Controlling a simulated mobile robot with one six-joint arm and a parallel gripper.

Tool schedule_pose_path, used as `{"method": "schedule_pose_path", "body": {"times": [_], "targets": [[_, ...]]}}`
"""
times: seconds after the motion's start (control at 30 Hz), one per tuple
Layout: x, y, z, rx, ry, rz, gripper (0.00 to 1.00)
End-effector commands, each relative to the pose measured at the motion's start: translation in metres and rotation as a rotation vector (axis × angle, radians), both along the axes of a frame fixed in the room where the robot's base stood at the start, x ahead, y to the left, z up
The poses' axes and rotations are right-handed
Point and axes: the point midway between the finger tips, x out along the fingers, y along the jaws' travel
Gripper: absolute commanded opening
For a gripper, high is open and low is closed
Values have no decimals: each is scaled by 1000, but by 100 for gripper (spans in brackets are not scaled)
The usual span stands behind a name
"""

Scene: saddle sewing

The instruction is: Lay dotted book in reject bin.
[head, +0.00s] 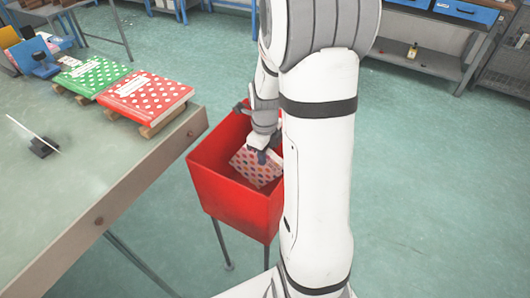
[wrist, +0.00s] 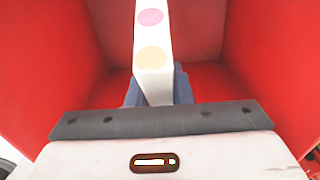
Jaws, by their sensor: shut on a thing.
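The dotted book (head: 257,168) is white with coloured dots and is inside the red reject bin (head: 232,200), tilted. My gripper (head: 262,157) reaches down into the bin and is shut on the book. In the wrist view the book (wrist: 152,50) shows edge-on, with a pink and a yellow dot, between the blue fingers (wrist: 152,90). The red bin walls (wrist: 60,70) rise on both sides. Part of the bin and book is hidden behind my arm in the head view. I cannot tell whether the book touches the bin floor.
A workbench (head: 75,190) stands left of the bin. On it, a red dotted book (head: 146,95) and a green dotted book (head: 90,75) lie on wooden blocks. A small stand (head: 43,147) is near them. The floor right of my arm is clear.

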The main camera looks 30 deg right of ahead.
Motion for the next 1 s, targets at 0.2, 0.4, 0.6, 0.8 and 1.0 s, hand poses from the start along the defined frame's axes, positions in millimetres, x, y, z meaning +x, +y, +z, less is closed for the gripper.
{"method": "schedule_pose_path", "body": {"times": [0.2,0.4,0.6,0.8,1.0], "targets": [[0,0,1,0,-1,0,21],[0,0,1,0,-1,0,37],[0,0,0,0,0,0,45],[0,0,0,0,1,0,57],[0,1,0,0,0,1,73]]}}
